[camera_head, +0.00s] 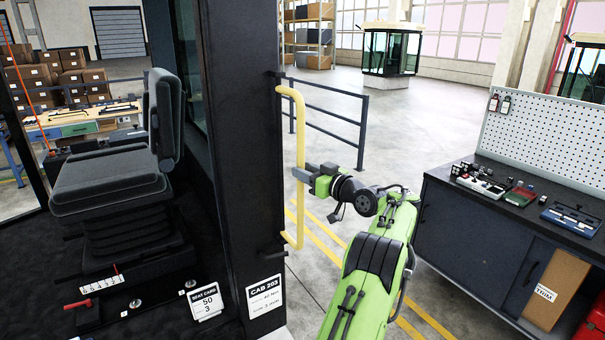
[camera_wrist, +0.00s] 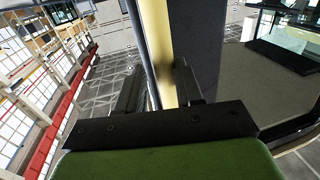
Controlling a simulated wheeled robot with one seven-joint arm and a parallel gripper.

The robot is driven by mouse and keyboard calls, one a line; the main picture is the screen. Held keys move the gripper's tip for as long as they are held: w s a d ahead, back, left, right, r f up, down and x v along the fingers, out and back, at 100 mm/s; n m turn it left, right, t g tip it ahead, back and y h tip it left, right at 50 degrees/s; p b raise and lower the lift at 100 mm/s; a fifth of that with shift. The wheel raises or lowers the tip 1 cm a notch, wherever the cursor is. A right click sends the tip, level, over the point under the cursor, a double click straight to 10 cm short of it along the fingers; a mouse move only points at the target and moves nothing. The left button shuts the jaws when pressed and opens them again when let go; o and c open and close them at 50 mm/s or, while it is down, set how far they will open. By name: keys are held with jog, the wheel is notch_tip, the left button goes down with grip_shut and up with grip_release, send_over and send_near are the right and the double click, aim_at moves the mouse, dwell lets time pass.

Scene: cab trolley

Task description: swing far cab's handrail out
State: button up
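A yellow handrail (camera_head: 300,118) runs upright along the dark corner pillar (camera_head: 240,150) of the cab labelled CAB 203. Its upper and lower ends bend in toward brackets on the pillar. My gripper (camera_head: 302,173) is at about the middle of the rail, reaching from the right. In the wrist view, the handrail (camera_wrist: 159,40) passes between the two dark fingers of my gripper (camera_wrist: 160,88). The exact contact is hidden behind the gripper body.
A seat (camera_head: 110,190) stands inside the cab. Dark fence railings (camera_head: 335,125) are behind the handrail. A workbench (camera_head: 480,225) with tools stands at right, near my arm. Other cabs (camera_head: 390,50) are farther back. Floor between the pillar and workbench looks clear.

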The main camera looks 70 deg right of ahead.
jog(key=o, duration=0.4)
jog(key=shift+s+d, duration=0.5)
jog(key=shift+d, duration=0.2)
jog(key=shift+c, duration=0.2)
jog(key=shift+w+a+f, duration=0.1)
jog(key=shift+a+f, duration=0.05)
jog(key=shift+f, duration=0.05)
jog(key=shift+f, duration=0.1)
jog(key=b+v, duration=0.5)
jog(key=v, duration=1)
jog(key=shift+a, duration=0.35)
